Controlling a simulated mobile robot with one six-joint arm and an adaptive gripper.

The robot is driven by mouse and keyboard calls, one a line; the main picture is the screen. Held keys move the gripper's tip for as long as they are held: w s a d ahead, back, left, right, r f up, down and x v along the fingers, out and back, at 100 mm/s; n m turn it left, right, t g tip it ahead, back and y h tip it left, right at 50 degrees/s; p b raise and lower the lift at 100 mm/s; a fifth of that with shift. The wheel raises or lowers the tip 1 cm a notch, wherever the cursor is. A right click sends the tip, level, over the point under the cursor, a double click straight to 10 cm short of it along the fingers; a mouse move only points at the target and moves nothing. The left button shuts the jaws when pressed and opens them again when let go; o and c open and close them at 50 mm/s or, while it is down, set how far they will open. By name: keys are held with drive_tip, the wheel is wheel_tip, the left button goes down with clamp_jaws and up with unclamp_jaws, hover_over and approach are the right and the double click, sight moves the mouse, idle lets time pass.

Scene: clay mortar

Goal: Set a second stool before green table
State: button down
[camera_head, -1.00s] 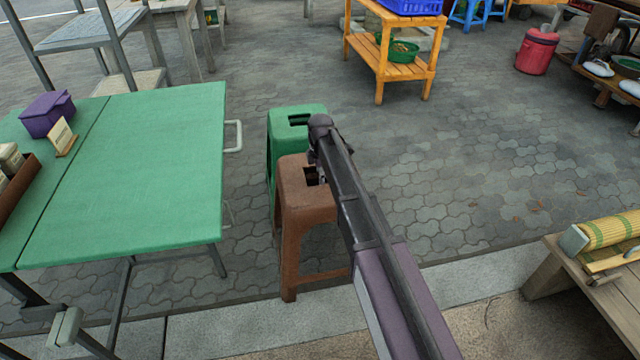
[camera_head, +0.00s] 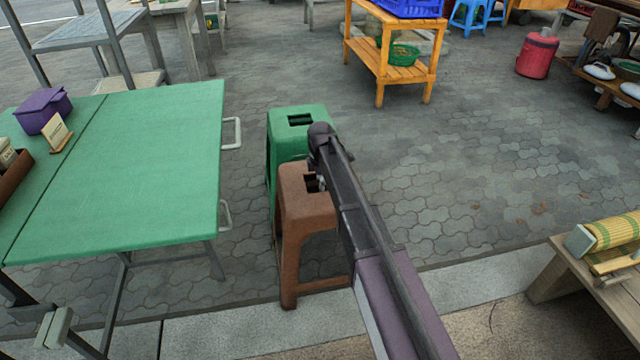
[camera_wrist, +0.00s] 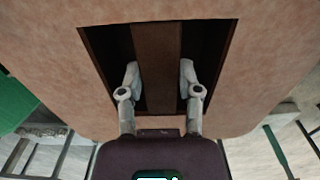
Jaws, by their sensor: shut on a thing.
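A brown stool (camera_head: 306,214) stands upright, or is held upright, to the right of the green table (camera_head: 130,170). Its square seat has a slot, and its seat fills most of the wrist view (camera_wrist: 270,50). My gripper (camera_wrist: 158,80) has its fingers inside that slot, shut on the bar across it. A green stool (camera_head: 283,128) stands just behind the brown one, near the table's right edge. I cannot tell whether the two stools touch, or whether the brown one's feet bear on the ground.
A purple box (camera_head: 43,110) and a small card stand (camera_head: 57,132) are on the green table. An orange shelf (camera_head: 398,50) stands further back. A wooden bench (camera_head: 590,285) is at lower right. The paving to the right is open.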

drive_tip(key=shift+f, duration=0.1)
drive_tip(key=shift+c, duration=1.5)
unclamp_jaws()
drive_tip(key=shift+r, duration=0.2)
wheel_tip(320, 180, up, 12)
drive_tip(key=p, duration=1.2)
drive_tip(key=shift+f, duration=0.1)
